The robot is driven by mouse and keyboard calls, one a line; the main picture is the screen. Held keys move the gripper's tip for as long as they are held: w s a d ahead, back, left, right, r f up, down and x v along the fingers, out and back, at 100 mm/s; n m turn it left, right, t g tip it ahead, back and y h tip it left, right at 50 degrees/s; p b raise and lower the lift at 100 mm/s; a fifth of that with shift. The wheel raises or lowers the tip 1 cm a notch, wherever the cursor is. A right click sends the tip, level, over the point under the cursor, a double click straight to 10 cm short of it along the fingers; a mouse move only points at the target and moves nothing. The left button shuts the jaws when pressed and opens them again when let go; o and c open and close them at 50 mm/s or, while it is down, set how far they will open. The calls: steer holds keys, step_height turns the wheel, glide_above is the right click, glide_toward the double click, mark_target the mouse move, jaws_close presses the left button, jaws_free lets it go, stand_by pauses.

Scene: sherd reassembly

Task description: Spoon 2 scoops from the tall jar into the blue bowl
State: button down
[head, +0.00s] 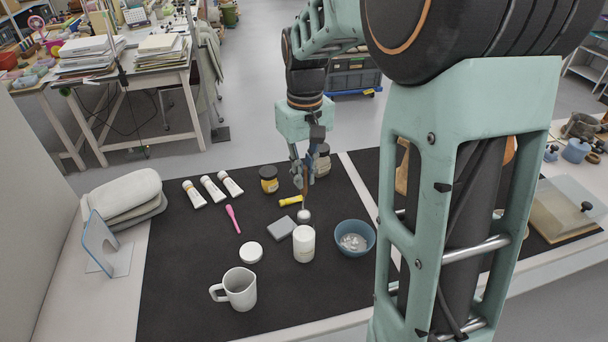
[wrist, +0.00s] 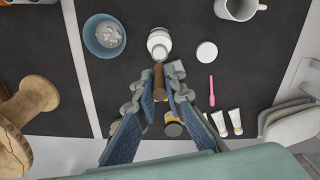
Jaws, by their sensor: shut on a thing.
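The tall white jar (head: 304,245) stands upright and lidless on the black mat; it also shows in the wrist view (wrist: 158,36). The blue bowl (head: 369,246) is right of the jar and holds some whitish material; the wrist view shows it at upper left (wrist: 92,44). My gripper (head: 302,178) is shut on the brown handle of a spoon (wrist: 159,80). The spoon points down, its pale rounded end (head: 304,216) just above or behind the jar's mouth. I cannot tell whether that end is loaded or touches the jar.
A white lid (head: 251,252), grey block (head: 281,228) and white mug (head: 238,289) are left of the jar. White tubes (head: 213,189), a pink tool (head: 233,218) and small yellow-labelled jar (head: 268,179) lie farther back. The mat (head: 180,285) is clear at front left.

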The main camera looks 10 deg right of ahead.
steer(key=shift+r+p, duration=1.55)
steer(key=shift+r, duration=0.6)
steer(key=shift+w+a+r+p, duration=0.1)
steer(key=shift+a+p, duration=0.05)
steer(key=shift+p, duration=0.35)
